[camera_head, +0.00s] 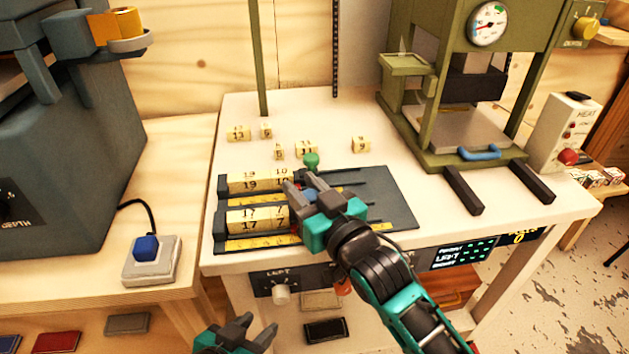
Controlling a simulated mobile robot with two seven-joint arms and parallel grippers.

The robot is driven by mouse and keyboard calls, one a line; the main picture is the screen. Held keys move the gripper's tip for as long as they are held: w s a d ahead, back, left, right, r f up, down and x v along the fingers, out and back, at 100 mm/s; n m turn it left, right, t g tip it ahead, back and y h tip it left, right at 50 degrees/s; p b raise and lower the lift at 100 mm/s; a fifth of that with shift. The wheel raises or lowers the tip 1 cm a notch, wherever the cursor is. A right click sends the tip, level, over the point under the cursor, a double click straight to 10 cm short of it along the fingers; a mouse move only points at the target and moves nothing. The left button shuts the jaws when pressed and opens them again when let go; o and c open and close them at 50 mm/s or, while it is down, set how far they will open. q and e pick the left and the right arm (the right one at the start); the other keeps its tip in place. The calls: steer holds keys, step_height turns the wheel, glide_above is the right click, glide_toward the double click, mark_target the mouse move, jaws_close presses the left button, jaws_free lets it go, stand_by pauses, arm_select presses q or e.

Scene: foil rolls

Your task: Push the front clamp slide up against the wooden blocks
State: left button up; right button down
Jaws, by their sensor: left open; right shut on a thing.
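A dark clamp fixture (398,205) with two channels lies at the table's front. The front channel holds a row of numbered wooden blocks (257,219); the back channel holds another row (256,182). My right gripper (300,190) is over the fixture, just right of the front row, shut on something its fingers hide. The front clamp slide is mostly hidden under this gripper, so I cannot tell whether it touches the blocks. A green knob (311,160) stands upright just behind the gripper. My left gripper (243,333) is open and empty, low in front of the table.
Several loose numbered blocks (305,149) lie behind the fixture. A green press (465,130) with a gauge stands at the back right. A dial (281,293) is on the table's front panel. A grey box with a blue button (147,248) sits on the left bench.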

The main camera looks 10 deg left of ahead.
steer(key=shift+a+r, duration=0.25)
steer(key=shift+r, duration=0.15)
arm_select(q)
steer(key=shift+s, duration=0.1)
arm_select(e)
steer(key=c, duration=1)
jaws_free()
steer(key=shift+o, duration=0.9)
steer(key=shift+f, duration=0.2)
arm_select(q)
steer(key=shift+s+a+r+p, duration=0.1)
steer(key=shift+a+r+p, duration=0.3)
steer(key=shift+p, duration=0.5)
arm_select(e)
steer(key=v, duration=1.3)
arm_select(q)
steer(key=shift+s+d, duration=0.1)
